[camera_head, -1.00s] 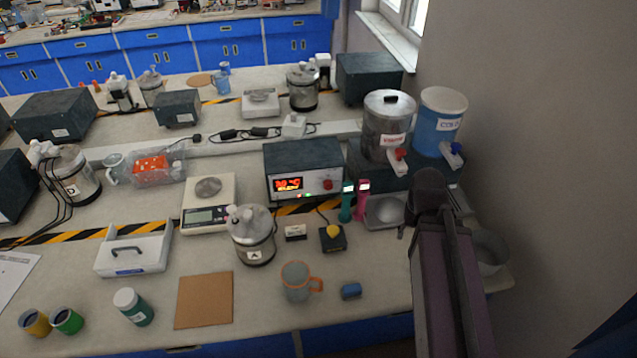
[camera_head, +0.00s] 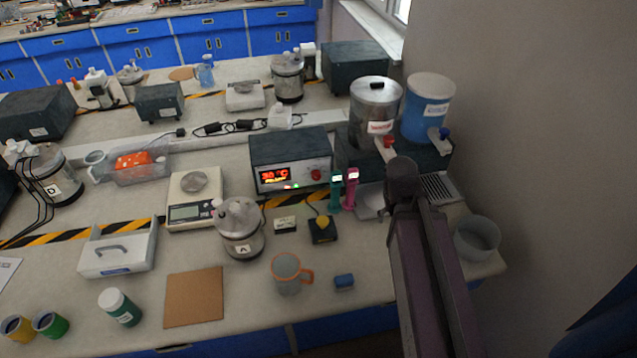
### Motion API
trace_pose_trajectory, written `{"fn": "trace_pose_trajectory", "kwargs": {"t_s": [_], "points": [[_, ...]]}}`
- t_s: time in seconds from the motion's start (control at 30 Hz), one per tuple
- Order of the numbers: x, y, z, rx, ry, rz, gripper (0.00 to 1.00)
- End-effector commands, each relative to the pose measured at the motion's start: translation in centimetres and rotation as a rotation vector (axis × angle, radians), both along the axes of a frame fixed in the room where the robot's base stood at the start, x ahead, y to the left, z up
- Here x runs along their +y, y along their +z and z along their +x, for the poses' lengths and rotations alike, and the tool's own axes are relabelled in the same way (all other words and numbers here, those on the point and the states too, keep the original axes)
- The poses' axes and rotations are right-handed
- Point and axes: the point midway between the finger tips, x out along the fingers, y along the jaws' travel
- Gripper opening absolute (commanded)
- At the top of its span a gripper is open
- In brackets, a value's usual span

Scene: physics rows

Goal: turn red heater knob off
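A dark heater box (camera_head: 290,148) with a pale front panel stands near the middle of the bench. Its red knob (camera_head: 316,174) is on the right of the panel, in plain view, but its pointer is too small to read. A lit red display (camera_head: 281,176) on the left of the panel seems to read about 30 °C. My arm rises from the bottom right to a dark rounded joint, right of and in front of the box, apart from the knob. My gripper cannot be made out.
A metal pot (camera_head: 374,108) with a red tap and a blue container (camera_head: 428,105) with a blue tap stand right of the box. A teal device (camera_head: 336,190), a pink device (camera_head: 351,188) and a yellow-button box (camera_head: 322,229) stand close by. A mug (camera_head: 287,274) is in front.

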Motion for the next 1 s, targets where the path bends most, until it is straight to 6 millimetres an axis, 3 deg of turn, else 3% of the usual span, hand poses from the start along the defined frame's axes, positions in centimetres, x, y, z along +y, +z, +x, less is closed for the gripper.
{"fn": "trace_pose_trajectory", "kwargs": {"t_s": [0.03, 0.2, 0.47, 0.67, 1.0], "points": [[0.3, -1.4, 0.5, -0.031, 0.014, -0.029, 0.82], [1.3, -3.8, 2.9, -0.164, 0.073, -0.148, 0.82], [4.5, -6.1, 6.7, -0.412, 0.209, -0.321, 0.82], [8.2, -7.1, 9.0, -0.609, 0.343, -0.428, 0.82], [17.0, -8.1, 10.8, -0.931, 0.617, -0.551, 0.82]]}}
